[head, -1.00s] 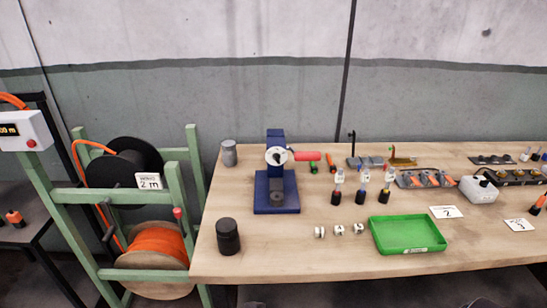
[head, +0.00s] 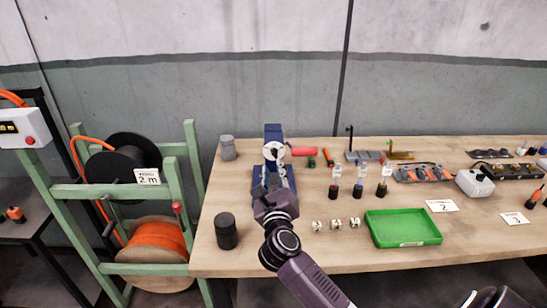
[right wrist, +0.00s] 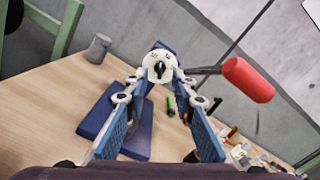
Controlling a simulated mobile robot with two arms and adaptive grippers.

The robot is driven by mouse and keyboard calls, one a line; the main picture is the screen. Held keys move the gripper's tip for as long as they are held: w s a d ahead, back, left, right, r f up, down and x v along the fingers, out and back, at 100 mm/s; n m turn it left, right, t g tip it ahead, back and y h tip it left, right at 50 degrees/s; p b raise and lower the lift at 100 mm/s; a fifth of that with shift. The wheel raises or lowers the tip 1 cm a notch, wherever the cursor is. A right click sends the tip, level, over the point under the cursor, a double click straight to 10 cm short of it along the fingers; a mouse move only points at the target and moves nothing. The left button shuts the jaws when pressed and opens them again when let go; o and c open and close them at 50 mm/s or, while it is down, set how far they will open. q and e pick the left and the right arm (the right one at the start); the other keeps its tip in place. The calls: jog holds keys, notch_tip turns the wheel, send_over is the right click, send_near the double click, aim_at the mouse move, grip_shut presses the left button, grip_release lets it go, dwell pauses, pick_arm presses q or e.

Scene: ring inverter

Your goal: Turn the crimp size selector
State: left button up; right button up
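The crimp size selector is a round white dial (head: 274,153) with a dark knob, on the front of the blue crimp press (head: 273,133). In the right wrist view the dial (right wrist: 160,62) shows small marks round its knob. The press has a red-handled lever (head: 304,151) pointing right. My right gripper (head: 270,182) is in front of the press, a little below the dial in the head view. In the right wrist view its blue-padded fingers (right wrist: 157,84) are spread and empty, with the dial beyond and between their tips. My left gripper is not in view.
A green tray (head: 404,244), small white parts (head: 336,224) and several small bottles (head: 359,190) are to the right. A black canister (head: 227,232) and a grey canister (head: 228,150) stand left. A cable reel rack (head: 150,192) is beside the bench (head: 330,262).

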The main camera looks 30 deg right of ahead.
aim_at(273, 154)
jog(key=x, duration=0.8)
jog(key=shift+s+d+f+p, duration=0.15)
jog(key=shift+d+f+p, duration=0.05)
jog(key=shift+f+p, duration=0.2)
jog(key=shift+c, duration=0.3)
grip_shut()
